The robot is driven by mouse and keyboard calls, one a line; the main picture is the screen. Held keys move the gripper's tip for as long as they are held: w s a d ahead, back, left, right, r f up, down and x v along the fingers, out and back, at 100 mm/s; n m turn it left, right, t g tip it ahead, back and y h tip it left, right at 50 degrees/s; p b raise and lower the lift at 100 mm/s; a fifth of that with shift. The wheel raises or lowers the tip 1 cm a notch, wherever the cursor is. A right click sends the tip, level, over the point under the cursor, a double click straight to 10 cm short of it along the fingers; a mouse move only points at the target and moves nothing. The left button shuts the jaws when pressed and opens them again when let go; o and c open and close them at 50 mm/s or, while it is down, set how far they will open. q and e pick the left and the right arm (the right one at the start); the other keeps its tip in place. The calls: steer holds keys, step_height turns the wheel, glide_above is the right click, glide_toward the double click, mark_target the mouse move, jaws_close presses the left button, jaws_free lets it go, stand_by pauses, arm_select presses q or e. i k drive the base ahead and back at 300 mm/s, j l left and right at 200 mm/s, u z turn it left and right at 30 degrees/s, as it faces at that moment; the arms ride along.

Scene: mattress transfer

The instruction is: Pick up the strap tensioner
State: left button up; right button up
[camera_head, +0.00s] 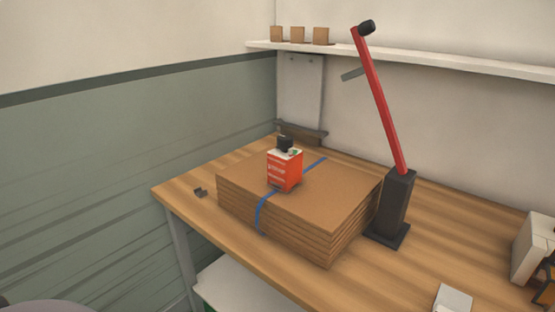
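A tool with a black upright body and flat foot (395,208) and a long red lever (382,105) stands on the table, right of a cardboard stack; it looks like the strap tensioner. The lever leans up to the left and ends in a black knob, with a small grey lever beside it. A blue strap (262,212) runs over the flat cardboard stack (335,190). A red and white box (285,170) with a black top piece sits on the stack, over the strap. Neither of my grippers can be made out.
The wooden table (455,235) has free room right of the tool. A small dark piece (200,192) lies left of the stack. White objects (453,299) (533,245) are at lower right. A wall shelf (400,58) holds small brown blocks (297,35).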

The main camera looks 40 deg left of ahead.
mark_target(284, 170)
steer(key=i+j, duration=0.1)
steer(key=j, duration=0.35)
steer(key=i+j, duration=0.1)
steer(key=j, duration=0.4)
steer(key=i+j+z, duration=0.1)
steer(key=j, duration=0.35)
